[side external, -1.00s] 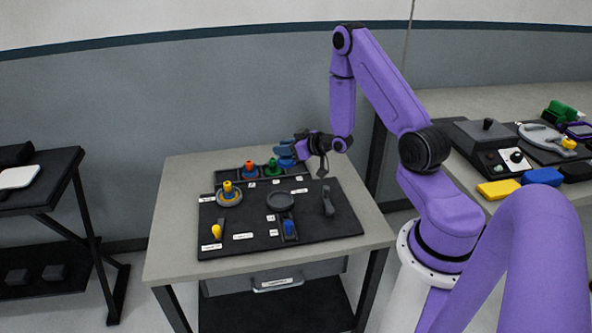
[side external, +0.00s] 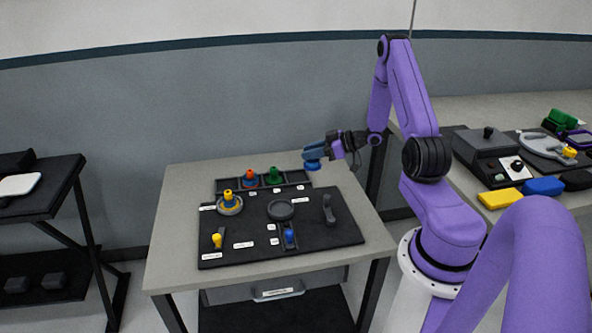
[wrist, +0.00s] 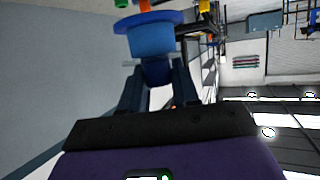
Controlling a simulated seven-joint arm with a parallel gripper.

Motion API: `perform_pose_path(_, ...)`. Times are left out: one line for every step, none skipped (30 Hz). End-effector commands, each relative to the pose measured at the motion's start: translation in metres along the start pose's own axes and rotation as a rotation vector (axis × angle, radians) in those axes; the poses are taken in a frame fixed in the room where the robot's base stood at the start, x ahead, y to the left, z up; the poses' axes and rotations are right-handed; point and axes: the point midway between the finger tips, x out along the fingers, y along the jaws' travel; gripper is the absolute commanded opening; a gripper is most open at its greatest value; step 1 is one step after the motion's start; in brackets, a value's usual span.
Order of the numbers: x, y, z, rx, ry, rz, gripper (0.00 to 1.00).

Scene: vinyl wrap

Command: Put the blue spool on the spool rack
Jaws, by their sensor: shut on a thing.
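My gripper (side external: 325,149) is shut on the blue spool (side external: 312,160) and holds it in the air above the right rear of the table. In the wrist view the blue spool (wrist: 152,38) is held by its narrower end between my fingers (wrist: 157,82), with its wide flange facing away. The dark compartmented tray at the table's back, apparently the spool rack (side external: 295,178), holds an orange-topped spool (side external: 249,179) and a green spool (side external: 273,176). Its right-hand compartment looks empty. The blue spool is apart from the rack, just beyond its right end.
A black mat (side external: 255,251) in front holds a yellow-centred round piece (side external: 229,202), a dark round dish (side external: 281,209), a dark upright tool (side external: 328,210), a yellow piece (side external: 217,240) and a blue piece (side external: 289,236) in a slot. Another bench with equipment (side external: 484,152) stands right.

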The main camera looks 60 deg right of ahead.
Motion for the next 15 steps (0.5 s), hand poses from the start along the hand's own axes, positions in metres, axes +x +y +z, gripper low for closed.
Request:
perform_pose_path(0.007,0.007,0.002,-0.001,0.000,-0.001,0.01)
perform_pose_path(0.011,0.012,0.003,-0.003,0.000,-0.001,0.01)
perform_pose_path(0.016,0.017,0.005,-0.001,-0.001,0.000,0.01)
perform_pose_path(0.019,0.021,0.005,-0.002,-0.001,0.000,0.01)
perform_pose_path(0.023,0.025,0.007,-0.001,-0.001,0.000,0.01)
perform_pose_path(0.027,0.030,0.008,-0.001,0.000,0.000,0.01)
perform_pose_path(0.031,0.034,0.008,-0.001,0.000,-0.001,0.01)
perform_pose_path(0.035,0.037,0.009,-0.001,0.000,-0.001,0.01)
perform_pose_path(0.039,0.042,0.010,-0.002,0.000,-0.001,0.01)
perform_pose_path(0.042,0.046,0.011,-0.001,0.000,-0.001,0.01)
perform_pose_path(0.045,0.049,0.012,-0.002,-0.001,-0.001,0.01)
perform_pose_path(0.050,0.054,0.013,-0.001,-0.001,-0.001,0.01)
perform_pose_path(0.053,0.057,0.018,0.001,-0.001,-0.001,0.01)
perform_pose_path(0.056,0.059,0.021,0.001,-0.001,-0.001,0.01)
perform_pose_path(0.061,0.063,0.025,0.002,-0.001,-0.001,0.01)
